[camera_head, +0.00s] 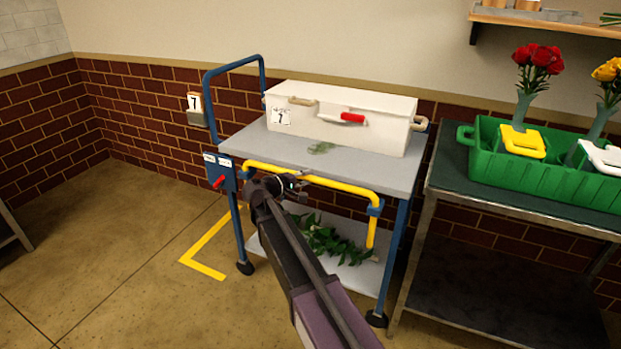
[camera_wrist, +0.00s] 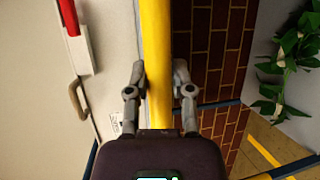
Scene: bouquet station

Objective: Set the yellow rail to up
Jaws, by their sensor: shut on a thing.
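The yellow rail (camera_head: 345,186) runs along the front of the blue and grey cart (camera_head: 232,143), close to the level of its top's front edge. At the right it bends down past a blue bracket (camera_head: 375,207). My gripper (camera_head: 303,178) is at the middle of the rail's long bar. In the wrist view the rail (camera_wrist: 156,30) passes between the two fingers of my gripper (camera_wrist: 159,75), which is shut on it. My arm hides part of the cart's lower front. A blue panel with a red lever (camera_head: 218,182) is at the cart's left front corner.
A white case (camera_head: 340,110) with a red handle sits on the cart top. Green leaves (camera_head: 335,240) lie on its lower shelf. At the right, a metal table (camera_head: 450,190) carries a green crate (camera_head: 555,178) with flowers.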

